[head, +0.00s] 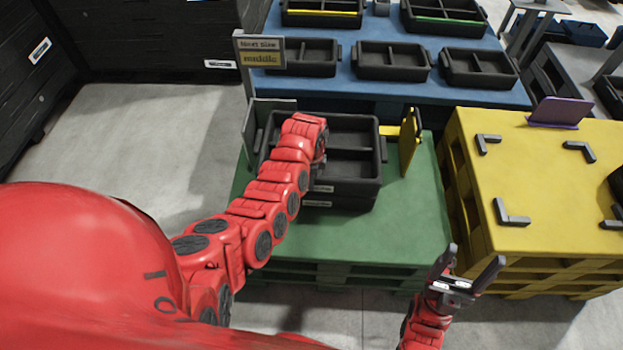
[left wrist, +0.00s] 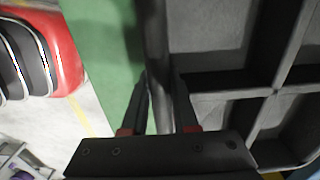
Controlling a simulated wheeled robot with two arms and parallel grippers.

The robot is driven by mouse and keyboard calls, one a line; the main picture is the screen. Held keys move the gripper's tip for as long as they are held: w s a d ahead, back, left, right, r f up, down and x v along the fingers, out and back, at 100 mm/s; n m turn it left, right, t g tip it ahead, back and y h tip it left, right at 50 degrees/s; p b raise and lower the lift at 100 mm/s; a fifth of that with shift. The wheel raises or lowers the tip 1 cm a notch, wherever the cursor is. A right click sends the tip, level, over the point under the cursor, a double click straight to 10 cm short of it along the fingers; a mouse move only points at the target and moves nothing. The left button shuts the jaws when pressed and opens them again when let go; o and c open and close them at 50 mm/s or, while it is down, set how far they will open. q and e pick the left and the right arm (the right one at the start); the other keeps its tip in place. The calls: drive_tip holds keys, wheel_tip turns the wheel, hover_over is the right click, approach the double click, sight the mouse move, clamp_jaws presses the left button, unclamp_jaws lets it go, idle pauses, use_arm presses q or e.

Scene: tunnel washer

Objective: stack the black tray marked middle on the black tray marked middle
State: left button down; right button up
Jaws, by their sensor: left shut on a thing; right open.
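A black divided tray (head: 355,128) sits on top of another black tray (head: 350,200) on the green pallet (head: 415,230). They look aligned; both carry a small front label, too small to read. My left gripper (head: 319,166) reaches over the upper tray, its fingertips mostly hidden by my own arm. In the left wrist view, my left gripper (left wrist: 160,110) is shut on the wall of the upper tray (left wrist: 210,82), one finger on each side. My right gripper (head: 468,268) is open and empty, in front of the pallet's right side.
A sign (head: 259,52) reading "Next Size middle" stands behind the stack. A grey upright plate (head: 250,135) and a yellow upright plate (head: 410,143) flank the stack. A blue table (head: 350,95) behind holds several black trays. A yellow pallet (head: 545,185) with corner brackets stands right.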

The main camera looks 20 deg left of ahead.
use_arm(q)
drive_tip(key=shift+f, duration=0.55)
drive_tip(key=c, duration=0.6)
unclamp_jaws()
wheel_tip(320, 180, up, 10)
drive_tip(key=shift+r, duration=0.1)
wheel_tip(320, 180, up, 7)
drive_tip(key=p, duration=0.4)
drive_tip(key=shift+r+p, duration=0.15)
drive_tip(key=shift+p, duration=0.25)
